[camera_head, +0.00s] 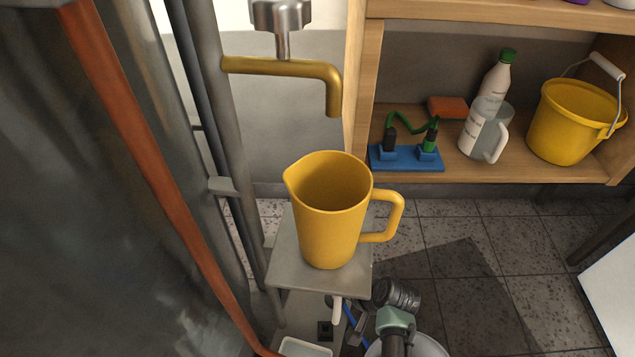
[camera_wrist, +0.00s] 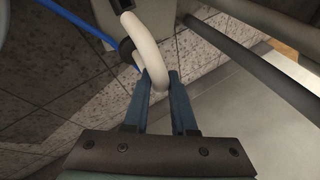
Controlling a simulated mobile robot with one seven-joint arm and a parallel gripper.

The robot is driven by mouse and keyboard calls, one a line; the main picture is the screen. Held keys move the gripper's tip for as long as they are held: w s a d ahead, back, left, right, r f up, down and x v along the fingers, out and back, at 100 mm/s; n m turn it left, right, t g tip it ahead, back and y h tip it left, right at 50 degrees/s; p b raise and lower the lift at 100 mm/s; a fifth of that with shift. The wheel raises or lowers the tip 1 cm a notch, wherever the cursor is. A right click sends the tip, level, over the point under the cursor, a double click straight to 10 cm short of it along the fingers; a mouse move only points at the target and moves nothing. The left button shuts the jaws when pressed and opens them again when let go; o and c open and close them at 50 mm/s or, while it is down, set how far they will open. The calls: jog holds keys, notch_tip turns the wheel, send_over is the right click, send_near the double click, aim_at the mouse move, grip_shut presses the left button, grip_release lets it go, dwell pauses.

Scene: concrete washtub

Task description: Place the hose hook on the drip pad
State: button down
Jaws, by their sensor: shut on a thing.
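The cream hose hook (camera_wrist: 148,50) is a curved, J-shaped piece in the wrist view. Its bent lower end lies between the two blue-grey fingers of my gripper (camera_wrist: 160,82), which are shut on it. In the head view the hook (camera_head: 337,311) shows as a small pale piece just below the front edge of a grey plate, with my gripper (camera_head: 352,328) beside it, low and partly hidden. I cannot tell for sure which thing is the drip pad; a small pale tray (camera_head: 305,348) with a light rim is cut off at the bottom edge, left of my gripper.
A yellow jug (camera_head: 330,225) stands on the grey plate (camera_head: 290,262) under a brass tap (camera_head: 285,66), close above my gripper. A blue hose or cable (camera_wrist: 75,18) runs near the hook. A copper pipe (camera_head: 160,180) slants at left. A wooden shelf (camera_head: 450,175) stands at back right.

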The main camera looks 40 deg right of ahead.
jog(key=w+a+f+b, duration=0.3)
jog(key=f+b, duration=0.4)
jog(key=b, duration=0.1)
jog(key=shift+a, duration=0.35)
jog(key=c, duration=0.7)
grip_release()
jog(key=shift+f, duration=0.1)
